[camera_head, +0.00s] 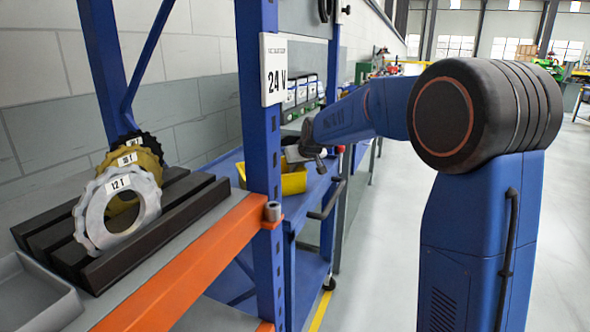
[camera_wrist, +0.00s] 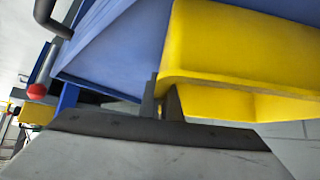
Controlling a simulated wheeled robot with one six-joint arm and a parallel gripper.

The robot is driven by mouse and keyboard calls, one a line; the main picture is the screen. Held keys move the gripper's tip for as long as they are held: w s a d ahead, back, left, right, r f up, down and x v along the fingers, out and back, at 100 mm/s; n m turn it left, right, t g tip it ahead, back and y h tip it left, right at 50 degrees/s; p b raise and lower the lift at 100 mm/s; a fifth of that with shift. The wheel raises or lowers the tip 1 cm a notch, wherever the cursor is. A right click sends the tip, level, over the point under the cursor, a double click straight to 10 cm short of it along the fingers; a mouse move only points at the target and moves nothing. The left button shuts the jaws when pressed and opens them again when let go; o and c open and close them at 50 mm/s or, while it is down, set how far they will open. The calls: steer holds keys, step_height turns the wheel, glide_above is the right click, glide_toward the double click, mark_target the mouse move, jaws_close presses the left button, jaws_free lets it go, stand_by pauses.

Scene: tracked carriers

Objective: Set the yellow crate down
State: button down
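The yellow crate (camera_head: 293,184) is partly hidden behind a blue rack post in the head view, over a blue deck (camera_head: 312,195). I cannot tell whether its underside touches the deck. In the wrist view the crate (camera_wrist: 240,50) fills the upper right, with the blue deck (camera_wrist: 115,50) beside it. My gripper (camera_wrist: 163,104) is at the crate's rim, its dark fingers close together and one partly covered by the yellow wall. It seems shut on that wall. In the head view my gripper (camera_head: 313,148) reaches the crate's right side, its fingertips unclear.
An orange-edged shelf at left holds toothed rings (camera_head: 118,207) in a dark slotted block (camera_head: 190,210). A handle (camera_head: 332,200) sticks out beside the deck. The floor at right is clear.

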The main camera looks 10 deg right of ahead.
steer(key=shift+f, duration=0.1)
steer(key=c, duration=2)
jaws_free()
steer(key=shift+s+r, duration=0.1)
steer(key=shift+r, duration=0.2)
steer(key=v, duration=1)
steer(key=shift+s+d+r, duration=0.1)
steer(key=shift+s+r, duration=0.1)
steer(key=shift+s, duration=0.1)
steer(key=shift+s+r, duration=0.35)
steer(key=shift+s, duration=0.1)
steer(key=s+d+f+g, duration=0.1)
steer(key=s+f, duration=0.4)
steer(key=s, duration=1)
steer(key=s+d+f+m+g+h, duration=0.1)
steer(key=s+f, duration=0.4)
steer(key=s, duration=1)
steer(key=s+d+f+g, duration=0.2)
steer(key=s+f, duration=0.3)
steer(key=s, duration=1.1)
steer(key=shift+s+d+f+m, duration=0.15)
steer(key=shift+d+f+m, duration=0.25)
steer(key=shift+d, duration=0.2)
